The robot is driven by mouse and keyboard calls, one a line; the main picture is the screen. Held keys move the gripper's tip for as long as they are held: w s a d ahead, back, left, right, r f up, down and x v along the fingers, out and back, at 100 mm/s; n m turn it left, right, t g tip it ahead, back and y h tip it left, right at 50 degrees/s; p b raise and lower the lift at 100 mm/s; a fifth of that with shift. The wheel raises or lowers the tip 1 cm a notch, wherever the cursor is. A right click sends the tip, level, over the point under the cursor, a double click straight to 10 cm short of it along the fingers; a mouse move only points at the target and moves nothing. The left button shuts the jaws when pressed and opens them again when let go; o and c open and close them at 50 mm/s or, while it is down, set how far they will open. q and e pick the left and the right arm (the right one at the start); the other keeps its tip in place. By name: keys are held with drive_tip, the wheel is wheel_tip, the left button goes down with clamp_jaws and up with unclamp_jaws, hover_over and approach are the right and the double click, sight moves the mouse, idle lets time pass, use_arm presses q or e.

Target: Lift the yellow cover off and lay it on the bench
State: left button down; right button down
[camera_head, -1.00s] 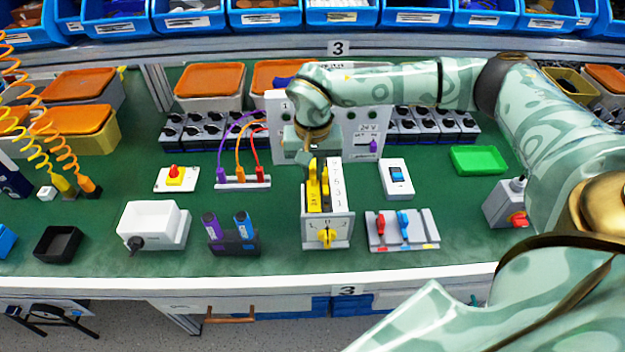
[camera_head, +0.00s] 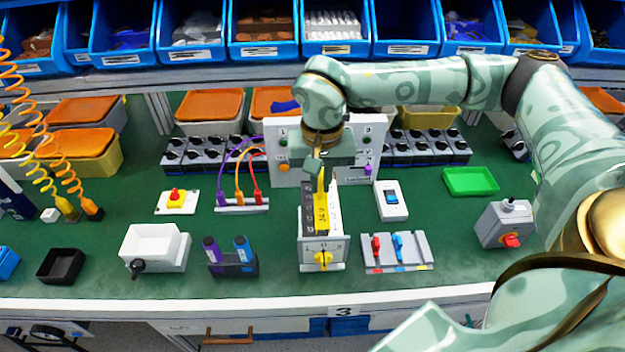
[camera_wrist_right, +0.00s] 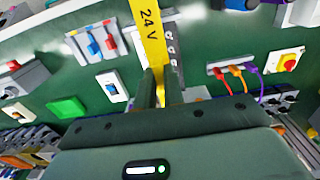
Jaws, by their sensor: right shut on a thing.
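The yellow cover (camera_head: 321,212), a strip marked 24 V, stands upright over the open top of the grey box (camera_head: 322,242) with a yellow rotary knob (camera_head: 323,259) on its front. I cannot tell whether its lower end is clear of the box. My right gripper (camera_head: 318,180) is shut on the upper end of the cover, above the box. In the right wrist view the cover (camera_wrist_right: 151,40) runs out from between the two fingers (camera_wrist_right: 160,88). My left gripper is not in view.
A white rocker switch (camera_head: 391,200) and a grey holder with red and blue levers (camera_head: 397,252) stand right of the box. A green tray (camera_head: 470,181) lies farther right. A dark holder with purple and blue sticks (camera_head: 232,262) stands left. Green bench is bare between them.

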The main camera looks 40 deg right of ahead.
drive_tip(key=s+a+r+p, duration=0.1)
drive_tip(key=s+r+p, duration=0.4)
drive_tip(key=s+r, duration=0.3)
drive_tip(key=shift+s+a+r, duration=0.25)
drive_tip(key=shift+s+r, duration=0.1)
idle(0.4)
